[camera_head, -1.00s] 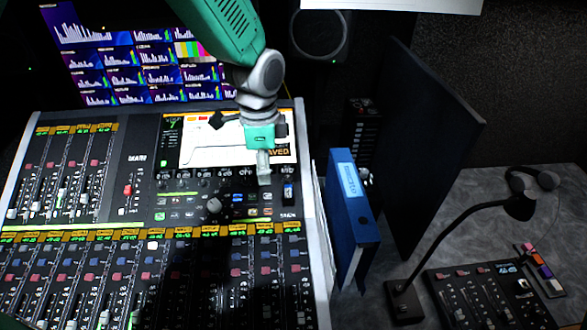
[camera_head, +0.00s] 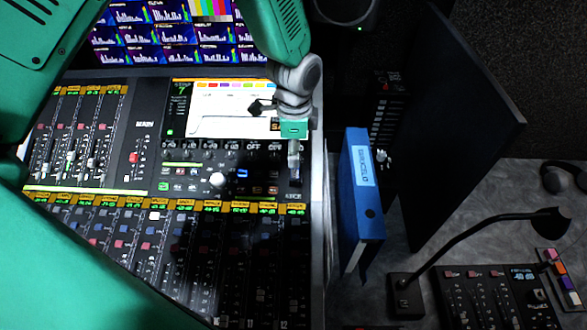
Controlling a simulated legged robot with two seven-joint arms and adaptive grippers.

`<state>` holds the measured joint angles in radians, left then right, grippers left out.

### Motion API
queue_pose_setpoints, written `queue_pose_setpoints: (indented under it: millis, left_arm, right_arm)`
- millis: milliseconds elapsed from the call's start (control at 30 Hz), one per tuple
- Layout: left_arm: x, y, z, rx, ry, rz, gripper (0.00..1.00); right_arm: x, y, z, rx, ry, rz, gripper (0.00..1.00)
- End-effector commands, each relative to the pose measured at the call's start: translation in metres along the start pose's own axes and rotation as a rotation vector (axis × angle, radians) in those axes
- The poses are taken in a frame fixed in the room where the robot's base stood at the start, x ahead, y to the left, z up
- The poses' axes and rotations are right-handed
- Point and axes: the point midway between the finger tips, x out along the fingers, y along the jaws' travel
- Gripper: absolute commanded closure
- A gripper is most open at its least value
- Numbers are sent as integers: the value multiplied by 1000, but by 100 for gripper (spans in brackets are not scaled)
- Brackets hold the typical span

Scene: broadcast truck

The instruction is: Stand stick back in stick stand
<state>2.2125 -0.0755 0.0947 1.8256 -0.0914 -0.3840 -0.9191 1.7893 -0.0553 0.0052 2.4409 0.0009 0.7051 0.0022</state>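My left gripper (camera_head: 293,162) points down over the right edge of the mixing console, just below its screen. Its fingers look close together, but I cannot tell whether they are shut or hold something. A small dark upright piece (camera_head: 296,184) shows just under the fingertips; it may be the stick or part of its stand. I cannot tell the stick and the stick stand apart here, and the gripper covers much of that spot. My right gripper is not in view.
The mixing console (camera_head: 143,198) with faders fills the left and middle. A blue binder (camera_head: 362,205) stands right of it, before a dark panel (camera_head: 450,130). A gooseneck lamp (camera_head: 480,225) and a small control box (camera_head: 490,295) are at lower right. My teal arm links cover the left.

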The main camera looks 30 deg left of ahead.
Motion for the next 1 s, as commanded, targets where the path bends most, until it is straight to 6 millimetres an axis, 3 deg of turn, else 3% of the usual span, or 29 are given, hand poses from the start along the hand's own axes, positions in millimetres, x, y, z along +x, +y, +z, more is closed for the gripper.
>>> queue_pose_setpoints:
  millis: [400,700,800,1000]
  left_arm:
    - [53,-3,5,-1,4,4,66]
    - [57,-1,3,-1,3,1,66]
    - [57,-1,2,-1,3,0,100]
    - [57,-1,0,0,2,0,100]
  right_arm:
    - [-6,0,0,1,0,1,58]
    - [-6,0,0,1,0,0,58]
    - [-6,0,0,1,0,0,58]
    - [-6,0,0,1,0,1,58]
